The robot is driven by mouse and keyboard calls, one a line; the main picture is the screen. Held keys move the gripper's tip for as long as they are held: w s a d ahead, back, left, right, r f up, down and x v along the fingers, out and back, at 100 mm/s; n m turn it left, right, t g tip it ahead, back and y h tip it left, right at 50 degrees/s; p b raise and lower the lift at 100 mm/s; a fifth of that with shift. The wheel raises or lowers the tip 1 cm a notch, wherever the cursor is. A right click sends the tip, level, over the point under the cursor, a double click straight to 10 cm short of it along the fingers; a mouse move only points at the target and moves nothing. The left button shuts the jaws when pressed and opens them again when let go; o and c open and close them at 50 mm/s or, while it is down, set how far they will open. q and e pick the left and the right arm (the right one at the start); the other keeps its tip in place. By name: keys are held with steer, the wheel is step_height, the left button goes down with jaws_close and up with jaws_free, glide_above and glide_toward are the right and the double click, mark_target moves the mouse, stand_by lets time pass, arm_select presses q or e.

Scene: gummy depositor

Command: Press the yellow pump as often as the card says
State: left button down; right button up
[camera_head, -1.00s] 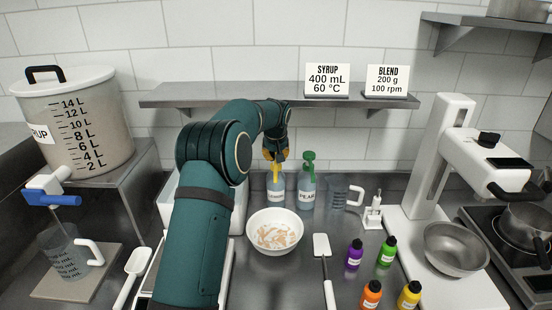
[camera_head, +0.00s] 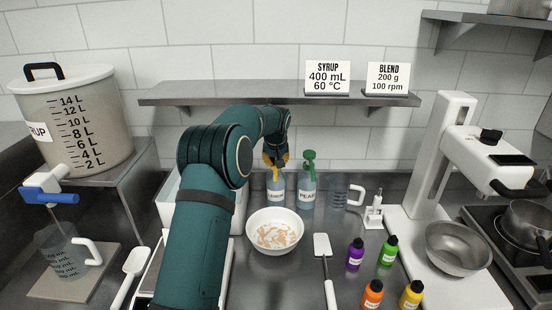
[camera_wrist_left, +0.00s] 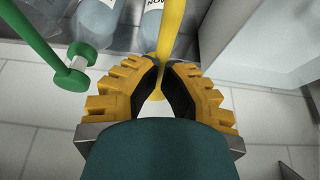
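The yellow pump (camera_head: 274,174) sits on a clear bottle (camera_head: 276,190) with a partly hidden label, at the back of the counter below the shelf. My left gripper (camera_head: 275,160) is over the pump head and hides much of it. In the left wrist view, its two fingers (camera_wrist_left: 162,72) are close together on either side of the yellow spout (camera_wrist_left: 172,30). The card reading SYRUP 400 mL 60 °C (camera_head: 327,78) and the card reading BLEND 200 g 100 rpm (camera_head: 387,79) stand on the shelf; neither shows a pump count. My right gripper is not in view.
A green pump (camera_head: 309,162) on the PEAR bottle (camera_head: 307,192) stands close on the right. A white bowl (camera_head: 249,232) with pale pieces is in front. The shelf (camera_head: 220,96) is above.

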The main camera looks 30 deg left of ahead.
mark_target(276, 170)
arm_select(q)
steer(key=shift+f+b, duration=0.5)
steer(key=shift+f, duration=0.45)
steer(key=shift+s+f+b, duration=0.1)
steer(key=shift+f+b, duration=0.3)
steer(key=shift+f, duration=0.75)
steer(key=shift+r, duration=0.2)
steer(key=shift+r+p, duration=2.25)
steer(key=shift+r, duration=0.9)
steer(key=shift+s+d+r, duration=0.25)
steer(key=shift+s+r, duration=0.05)
steer(key=shift+r, duration=0.2)
steer(key=shift+s+d+r+b, duration=0.25)
steer(key=shift+s+d+r, duration=0.15)
steer(key=shift+s+r, duration=0.35)
steer(key=shift+s+d+r+b, duration=0.25)
steer(key=shift+s+d+r, duration=0.15)
steer(key=shift+s+r, duration=0.3)
